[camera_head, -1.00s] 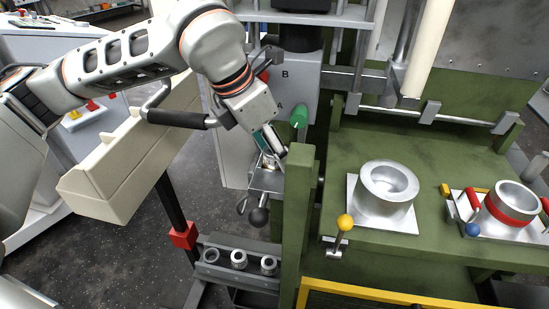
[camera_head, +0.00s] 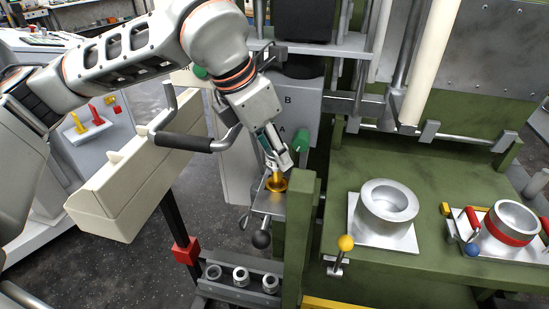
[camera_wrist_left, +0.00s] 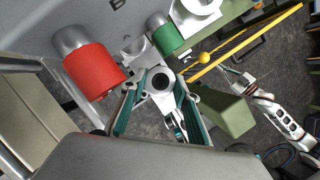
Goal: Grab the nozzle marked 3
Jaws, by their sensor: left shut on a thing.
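My left gripper (camera_head: 278,160) points down at the small metal bracket (camera_head: 268,203) left of the green post. In the left wrist view, its teal-lined fingers (camera_wrist_left: 158,105) stand either side of a small grey metal piece with a dark round hole (camera_wrist_left: 160,82). The gripper is shut on this piece, which looks like a nozzle. A brass-coloured piece (camera_head: 276,182) shows just under the fingertips at the bracket. I cannot read a number 3 on any piece. My right gripper (camera_wrist_left: 236,77) shows small in the left wrist view; its opening is unclear.
Three metal rings or nozzles (camera_head: 240,276) stand in a low rack below. The green post (camera_head: 301,225) is close right of the bracket. A red cylinder (camera_wrist_left: 93,65) and a green knob (camera_wrist_left: 165,33) are near the gripper. A beige bin (camera_head: 130,200) is at left.

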